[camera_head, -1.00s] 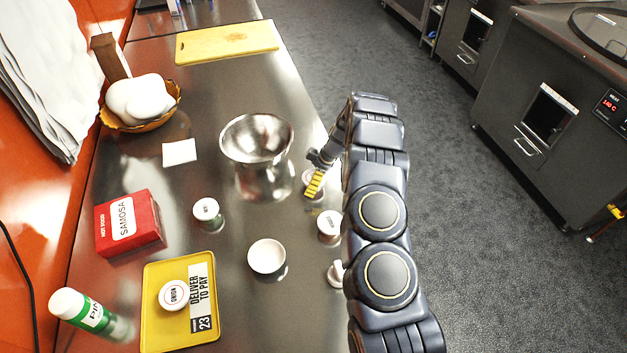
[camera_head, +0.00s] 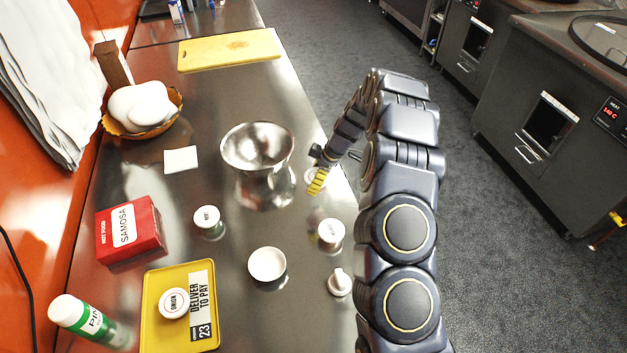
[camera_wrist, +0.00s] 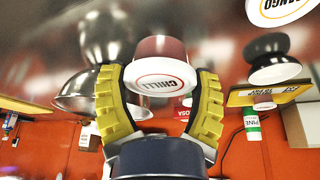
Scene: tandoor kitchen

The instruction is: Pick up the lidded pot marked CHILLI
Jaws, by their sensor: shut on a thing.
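The lidded pot marked CHILLI (camera_wrist: 160,77) shows in the wrist view with a white lid and a reddish-brown body. My gripper (camera_wrist: 160,92) has its yellow ribbed fingers on both sides of it, shut on it. In the head view my gripper (camera_head: 317,181) is near the right edge of the steel counter, right of the steel bowl. Only a bit of the pot's pale lid (camera_head: 309,174) shows there, the rest hidden behind the fingers. I cannot tell whether the pot touches the counter.
A steel bowl (camera_head: 257,147) stands close left of my gripper. Nearer are a white-lidded pot (camera_head: 331,232), a small white knobbed object (camera_head: 340,281), a white bowl (camera_head: 267,264) and the MINT pot (camera_head: 207,216). A yellow tray (camera_head: 152,325) holds the ONION pot (camera_head: 174,302).

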